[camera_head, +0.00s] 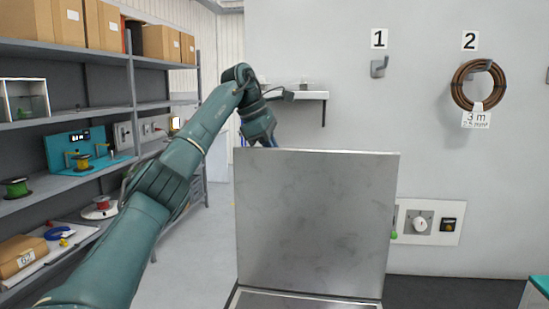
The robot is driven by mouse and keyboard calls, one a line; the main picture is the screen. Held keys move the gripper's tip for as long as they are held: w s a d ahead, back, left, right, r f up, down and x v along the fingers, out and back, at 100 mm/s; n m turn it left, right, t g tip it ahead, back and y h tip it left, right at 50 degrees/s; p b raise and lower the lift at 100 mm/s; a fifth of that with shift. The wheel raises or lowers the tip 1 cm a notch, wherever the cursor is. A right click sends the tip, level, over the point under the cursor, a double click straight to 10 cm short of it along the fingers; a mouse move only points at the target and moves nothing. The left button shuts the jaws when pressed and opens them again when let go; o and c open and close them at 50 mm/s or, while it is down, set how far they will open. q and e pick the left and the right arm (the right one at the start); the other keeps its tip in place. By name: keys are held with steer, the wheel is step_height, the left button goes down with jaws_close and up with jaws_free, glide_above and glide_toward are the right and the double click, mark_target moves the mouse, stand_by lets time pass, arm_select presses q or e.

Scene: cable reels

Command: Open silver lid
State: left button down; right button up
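The silver lid (315,220) stands nearly upright in the middle of the head view, a grey metal panel raised from a low flat base (300,301) at the bottom edge. My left arm reaches in from the left and bends down behind the lid's top left corner. The wrist end of my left gripper (262,132) shows just above that corner. Its fingers are hidden behind the lid, so I cannot tell whether they touch it or are open. My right gripper is not in view.
Grey shelves (110,110) with boxes and cable spools line the left side. On the wall hang an empty hook (379,67) under sign 1 and a brown cable coil (461,87) under sign 2. A wall panel (447,221) with a knob is right of the lid.

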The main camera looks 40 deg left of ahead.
arm_select(q)
steer(key=shift+a+f, duration=0.15)
steer(key=shift+f, duration=0.25)
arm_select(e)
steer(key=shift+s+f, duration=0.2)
arm_select(q)
steer(key=c, duration=1.5)
jaws_free()
steer(key=shift+o, duration=0.2)
steer(key=shift+r, duration=0.1)
steer(key=shift+r, duration=0.1)
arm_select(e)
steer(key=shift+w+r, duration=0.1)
arm_select(q)
steer(key=shift+a+r, duration=0.15)
steer(key=shift+r, duration=0.15)
steer(key=p+v, duration=0.3)
steer(key=v, duration=0.9)
steer(key=shift+s+r, duration=0.15)
steer(key=shift+r, duration=0.05)
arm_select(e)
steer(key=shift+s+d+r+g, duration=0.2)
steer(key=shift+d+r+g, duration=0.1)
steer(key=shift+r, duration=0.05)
arm_select(q)
steer(key=shift+f, duration=0.1)
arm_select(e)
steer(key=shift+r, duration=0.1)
